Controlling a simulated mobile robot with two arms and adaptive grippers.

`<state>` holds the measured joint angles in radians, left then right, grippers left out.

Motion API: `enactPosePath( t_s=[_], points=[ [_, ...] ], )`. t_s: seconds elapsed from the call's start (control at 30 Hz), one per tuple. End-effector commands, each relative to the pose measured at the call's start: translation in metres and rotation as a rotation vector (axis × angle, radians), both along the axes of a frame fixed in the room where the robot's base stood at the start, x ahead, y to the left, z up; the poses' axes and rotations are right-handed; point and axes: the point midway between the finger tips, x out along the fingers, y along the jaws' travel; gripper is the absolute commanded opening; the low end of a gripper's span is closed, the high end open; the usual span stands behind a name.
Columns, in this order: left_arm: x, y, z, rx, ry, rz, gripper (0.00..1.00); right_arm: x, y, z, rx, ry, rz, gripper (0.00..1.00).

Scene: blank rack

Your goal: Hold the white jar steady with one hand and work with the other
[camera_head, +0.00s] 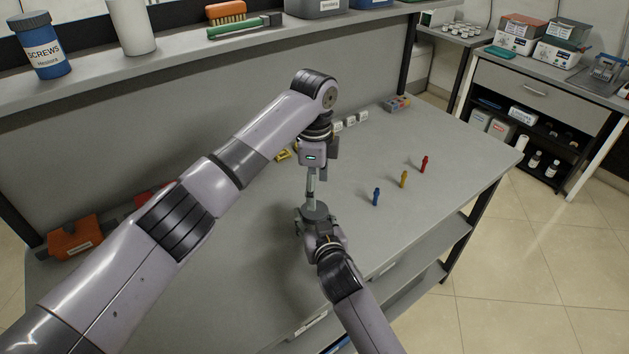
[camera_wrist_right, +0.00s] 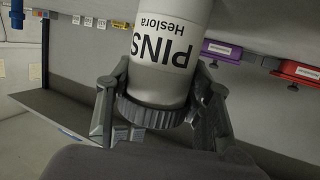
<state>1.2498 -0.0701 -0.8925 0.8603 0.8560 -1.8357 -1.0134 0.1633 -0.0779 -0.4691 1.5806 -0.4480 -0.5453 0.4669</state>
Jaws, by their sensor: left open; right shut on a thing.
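In the right wrist view a white jar (camera_wrist_right: 168,55) fills the upper middle. It is labelled "PINS Heslora", and the print appears upside down. Its dark ribbed lid end (camera_wrist_right: 150,112) is at the bottom, between the two fingers of my right gripper (camera_wrist_right: 158,105), which is shut on it. In the head view my right gripper (camera_head: 319,226) is over the middle of the bench. My left gripper (camera_head: 315,163) is open and points down just above and behind it. The jar's body cannot be made out clearly in the head view.
A blue peg (camera_head: 376,197), a yellow peg (camera_head: 403,179) and a red peg (camera_head: 424,164) stand on the bench right of my grippers. A blue "SCREWS" jar (camera_head: 41,45), a white cylinder (camera_head: 132,27) and brushes are on the upper shelf. The bench's front right is clear.

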Motion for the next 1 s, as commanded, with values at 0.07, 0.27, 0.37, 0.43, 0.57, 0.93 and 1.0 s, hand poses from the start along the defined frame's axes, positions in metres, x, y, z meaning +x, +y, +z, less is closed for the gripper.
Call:
enactPosePath(
  t_s=[0.07, 0.27, 0.37, 0.43, 0.57, 0.93, 1.0],
  points=[
    [-0.001, 0.001, -0.015, 0.003, 0.004, 0.002, 0.69, 0.000, 0.000, 0.000, 0.000, -0.001, 0.000, 0.00],
    [-0.001, 0.001, -0.044, 0.002, 0.003, 0.004, 0.69, 0.000, 0.000, 0.000, 0.000, -0.001, 0.000, 0.00],
    [-0.001, 0.001, -0.055, 0.001, 0.003, 0.004, 0.69, 0.000, 0.000, 0.000, 0.000, -0.001, 0.000, 0.00],
    [-0.001, 0.000, -0.059, 0.001, 0.002, 0.004, 0.69, 0.000, 0.000, 0.000, 0.000, -0.001, 0.000, 0.00],
    [0.000, 0.000, -0.062, 0.000, 0.000, 0.004, 0.69, 0.000, 0.000, 0.000, 0.000, -0.001, 0.000, 0.00],
    [-0.001, 0.000, -0.062, 0.000, 0.000, 0.004, 0.58, 0.000, 0.000, 0.000, 0.000, -0.001, 0.000, 0.00],
    [-0.001, 0.000, -0.062, 0.000, 0.000, 0.004, 0.53, 0.000, 0.000, 0.000, 0.000, -0.001, 0.000, 0.00]
  ],
)
